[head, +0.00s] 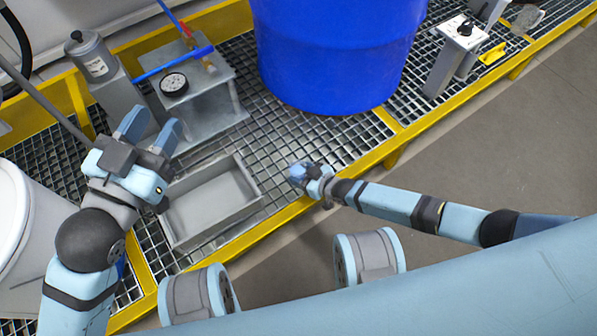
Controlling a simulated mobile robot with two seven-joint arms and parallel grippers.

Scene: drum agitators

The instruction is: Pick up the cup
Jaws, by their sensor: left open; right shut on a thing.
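My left gripper (150,130) is open and empty, above the grating at the left, between the metal box and the grey tray. My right gripper (304,175) is low over the grating, just right of the grey tray. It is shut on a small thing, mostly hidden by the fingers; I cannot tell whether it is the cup. No other thing shows clearly as a cup. A grey labelled canister (92,57) with a knob on top stands at the upper left, apart from both grippers.
An empty grey tray (258,203) lies on the grating between my grippers. A large blue drum (335,55) stands behind. A metal box (205,100) with a gauge and valves is at the upper left. A yellow rail (270,225) edges the platform. A white drum (25,240) is at the left.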

